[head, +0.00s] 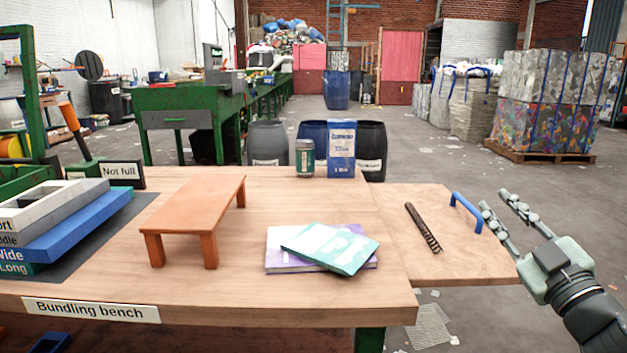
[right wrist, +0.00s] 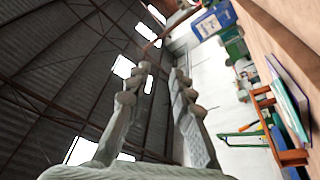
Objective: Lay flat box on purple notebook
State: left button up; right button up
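A purple notebook (head: 288,262) lies flat on the wooden bench, right of the small orange table. A teal-and-white flat booklet-like item (head: 331,248) lies askew on top and hides much of it. A blue and white box (head: 342,148) stands upright at the bench's back edge; it also shows in the right wrist view (right wrist: 212,22). The pictures do not name either one as the flat box. My right gripper (head: 496,202) is open and empty beyond the bench's right side, near the blue handle; its fingers are apart in the right wrist view (right wrist: 161,70). My left gripper is out of view.
A green can (head: 305,158) stands left of the blue box. An orange table (head: 195,212) and stacked trays (head: 75,225) fill the left. A dark slotted bar (head: 423,228) and blue handle (head: 466,212) are on the right panel. The bench front is clear.

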jog(key=s+d+f+m+g+h+p, duration=0.1)
jog(key=s+d+f+m+g+h, duration=0.15)
jog(key=f, duration=0.55)
jog(key=s+d+f+m+g+h+p, duration=0.1)
jog(key=s+f+m+g+h, duration=0.15)
jog(key=f, duration=0.65)
jog(key=s+d+f+m+g+h, duration=0.1)
jog(key=d+f+m+g+h, duration=0.15)
jog(key=f, duration=0.55)
pick_arm(q)
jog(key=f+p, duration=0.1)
jog(key=p, duration=0.1)
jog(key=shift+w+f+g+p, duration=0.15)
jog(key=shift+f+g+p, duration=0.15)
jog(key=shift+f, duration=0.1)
pick_arm(e)
jog(key=s+a+f+g+y, duration=0.1)
jog(key=s+a+f+g, duration=0.4)
jog(key=s+f, duration=0.4)
jog(key=s+a+f+g+y, duration=0.2)
jog(key=s+a+f+g, duration=0.3)
jog(key=s+f, duration=0.5)
jog(key=shift+s+f, duration=0.3)
jog(key=shift+s, duration=0.75)
jog(key=shift+a, duration=0.1)
